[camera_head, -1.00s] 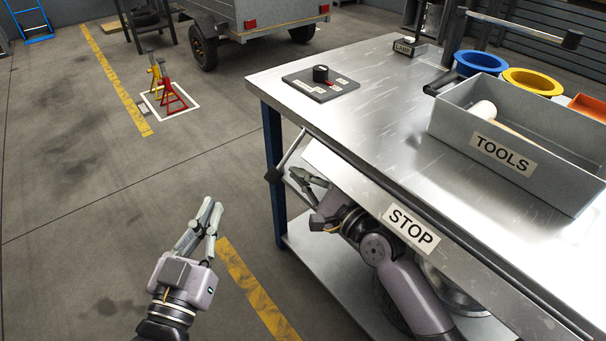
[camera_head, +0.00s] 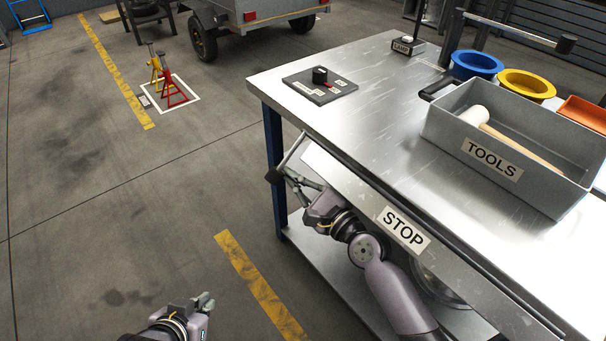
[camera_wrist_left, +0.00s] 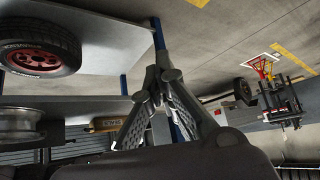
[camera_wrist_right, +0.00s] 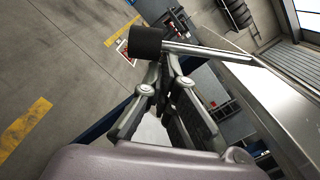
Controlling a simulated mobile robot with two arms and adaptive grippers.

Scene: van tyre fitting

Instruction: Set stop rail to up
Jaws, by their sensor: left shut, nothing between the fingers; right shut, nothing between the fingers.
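The stop rail (camera_head: 340,182) is the slanted metal strip labelled STOP along the front edge of the steel bench. A thin bar with a black knob (camera_head: 274,175) sticks out at its left end, tilted downward and outward. My right gripper (camera_head: 290,177) is shut and empty, close beside the knob and bar. In the right wrist view the knob (camera_wrist_right: 147,42) and bar lie just past its fingertips (camera_wrist_right: 164,62); I cannot tell whether they touch. My left gripper (camera_head: 208,301) is shut and empty, low over the floor left of the bench; its fingertips show in the left wrist view (camera_wrist_left: 162,72).
A lower shelf (camera_head: 310,245) is below. Floor left of the bench is clear; axle stands (camera_head: 168,80) are farther off.

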